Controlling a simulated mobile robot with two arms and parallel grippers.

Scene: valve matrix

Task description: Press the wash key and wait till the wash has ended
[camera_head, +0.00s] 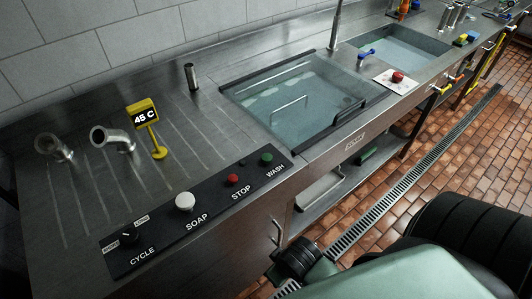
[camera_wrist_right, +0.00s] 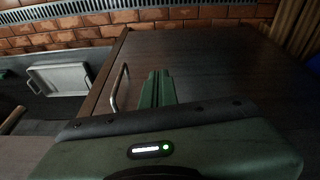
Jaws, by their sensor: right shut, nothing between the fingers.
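The green wash key (camera_head: 266,159) sits at the right end of the black control panel (camera_head: 210,203), above the label WASH. A small dark round spot (camera_head: 243,162) lies between it and the red stop key (camera_head: 232,179). My right gripper (camera_wrist_right: 158,74) is shut and empty in the right wrist view, in front of the cabinet front and apart from the keys. In the head view, parts of my right arm fill the bottom right, and I cannot make out the fingertips. The glass-covered wash basin (camera_head: 252,95) is behind the panel. My left gripper is out of view.
The panel also has a white soap key (camera_head: 184,202) and a cycle knob (camera_head: 128,236). A yellow sign reading 45 C (camera_head: 144,114) and bent metal pipes (camera_head: 110,139) stand behind it. A metal door handle (camera_wrist_right: 119,90) sticks out left of my right gripper.

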